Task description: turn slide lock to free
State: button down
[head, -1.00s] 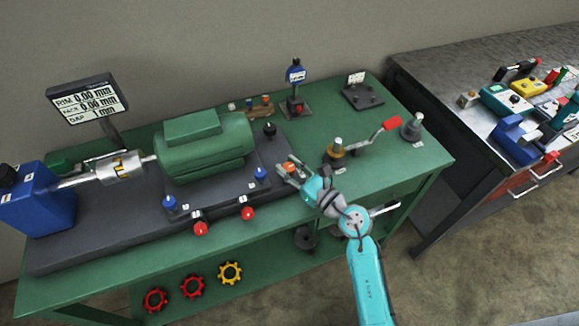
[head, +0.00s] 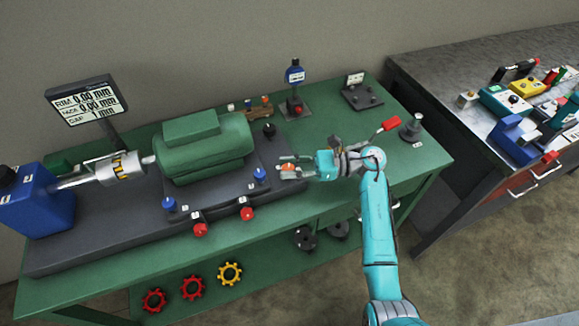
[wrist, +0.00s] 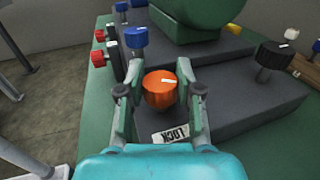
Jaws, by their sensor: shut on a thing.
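The slide lock is an orange knob (wrist: 160,90) with a white mark on top, on the dark base plate. A white label (wrist: 170,135) beside it reads LOCK, upside down in the wrist view. The knob also shows small in the head view (head: 287,168). My gripper (wrist: 160,95) has one finger on each side of the knob and is shut on it. In the head view my gripper (head: 285,167) reaches the knob from the right. The white mark points to the right in the wrist view.
A green motor (head: 203,147) stands on the dark base left of the knob. Blue knobs (wrist: 136,37) and red knobs (wrist: 98,58) line the base. A black knob (wrist: 273,55) stands at the right in the wrist view. A red-handled lever (head: 390,124) is behind my arm.

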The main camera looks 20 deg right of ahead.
jog(key=shift+n+g+y, duration=0.3)
jog(key=shift+n+g, duration=0.6)
jog(key=shift+g, duration=0.8)
jog(key=c, duration=0.7)
grip_release()
jog(key=shift+c, duration=0.2)
jog(key=shift+s+d, duration=0.2)
jog(key=shift+d, duration=1.65)
jog(key=shift+s+d, duration=0.2)
jog(key=shift+d, duration=1.6)
